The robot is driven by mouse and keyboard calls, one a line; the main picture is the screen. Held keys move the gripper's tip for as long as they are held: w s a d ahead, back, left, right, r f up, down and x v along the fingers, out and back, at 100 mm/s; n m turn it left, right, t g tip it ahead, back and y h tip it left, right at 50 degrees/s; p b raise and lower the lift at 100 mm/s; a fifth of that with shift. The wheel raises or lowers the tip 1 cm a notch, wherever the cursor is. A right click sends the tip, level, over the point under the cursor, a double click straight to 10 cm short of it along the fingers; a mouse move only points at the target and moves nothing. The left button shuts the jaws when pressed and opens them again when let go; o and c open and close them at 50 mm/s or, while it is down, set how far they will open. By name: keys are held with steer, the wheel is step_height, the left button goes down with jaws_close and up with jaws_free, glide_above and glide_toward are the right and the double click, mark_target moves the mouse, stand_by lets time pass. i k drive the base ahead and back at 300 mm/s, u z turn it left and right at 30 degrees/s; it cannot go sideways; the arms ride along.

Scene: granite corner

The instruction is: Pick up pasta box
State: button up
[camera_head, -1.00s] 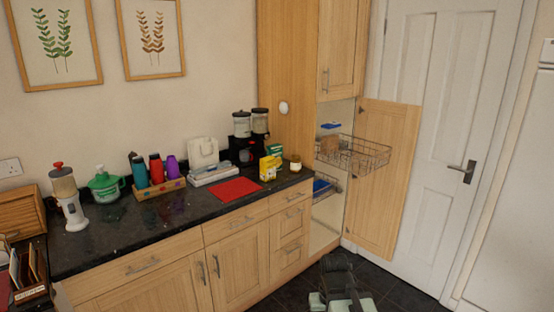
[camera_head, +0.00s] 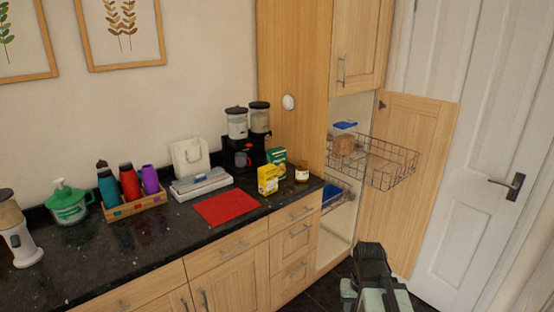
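Two small upright boxes stand on the dark granite counter near its right end: a yellow box (camera_head: 267,180) in front and a green box (camera_head: 277,158) just behind it to the right. Their labels are too small to read, so I cannot tell which is the pasta box. My gripper (camera_head: 378,290) is low at the bottom of the view, in front of the cabinets and well away from the boxes. My arm shows there as dark and pale green parts, and the fingertips cannot be made out.
A red mat (camera_head: 227,207) lies left of the boxes, a jar (camera_head: 302,173) right of them, and a black two-canister dispenser (camera_head: 247,138) behind. An open cabinet door (camera_head: 408,180) and a pulled-out wire basket (camera_head: 385,163) stick out at the right.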

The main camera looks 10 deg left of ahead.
mark_target(278, 156)
steer(key=u, duration=0.5)
steer(key=i, duration=0.9)
steer(key=u, duration=0.9)
steer(key=k, duration=0.75)
steer(key=u, duration=0.05)
steer(key=i, duration=0.65)
